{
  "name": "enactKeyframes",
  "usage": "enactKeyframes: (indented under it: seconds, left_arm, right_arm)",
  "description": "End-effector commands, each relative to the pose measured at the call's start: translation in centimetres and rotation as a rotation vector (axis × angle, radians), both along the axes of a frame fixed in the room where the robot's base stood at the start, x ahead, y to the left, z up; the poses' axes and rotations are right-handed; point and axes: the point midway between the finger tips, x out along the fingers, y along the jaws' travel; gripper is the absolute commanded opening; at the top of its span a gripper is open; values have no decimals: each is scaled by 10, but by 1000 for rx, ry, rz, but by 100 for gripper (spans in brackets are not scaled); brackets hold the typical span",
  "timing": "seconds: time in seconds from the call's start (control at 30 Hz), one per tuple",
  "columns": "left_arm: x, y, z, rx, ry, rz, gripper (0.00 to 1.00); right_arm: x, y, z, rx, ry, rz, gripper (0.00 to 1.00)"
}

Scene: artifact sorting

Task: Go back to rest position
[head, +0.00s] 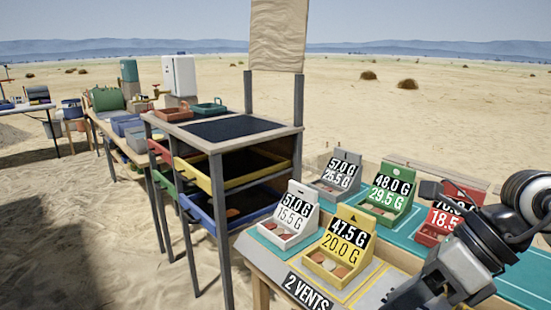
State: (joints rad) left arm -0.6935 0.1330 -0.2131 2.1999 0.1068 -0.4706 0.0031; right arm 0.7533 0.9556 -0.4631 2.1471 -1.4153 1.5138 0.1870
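An arm of mine (465,262) comes in at the lower right, in front of the sorting table (262,262). A dark piece at its upper left may be my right gripper; its fingers cannot be made out. My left gripper is not in view. On the table stand small trays with weight signs: white (287,238), yellow (345,277), grey (322,188), green (390,215) and red (427,238). The white, yellow and green trays hold small flat pieces. My arm partly hides the red tray.
A wooden rack (293,130) with red, green, yellow and blue shelf trays stands left of the sorting table. Other loaded tables stand farther left. Open sand lies at the lower left.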

Motion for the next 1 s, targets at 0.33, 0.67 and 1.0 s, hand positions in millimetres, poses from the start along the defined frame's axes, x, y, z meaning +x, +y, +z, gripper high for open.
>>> enactKeyframes:
  seconds: [0.33,0.67,1.0]
  left_arm:
    - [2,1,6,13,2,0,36]
    - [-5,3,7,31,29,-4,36]
    - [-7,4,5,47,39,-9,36]
  right_arm:
    - [-33,103,39,898,430,-60,39]
    - [40,40,-52,1830,1239,-1196,39]
    - [-47,19,-230,-1558,-1572,2003,39]
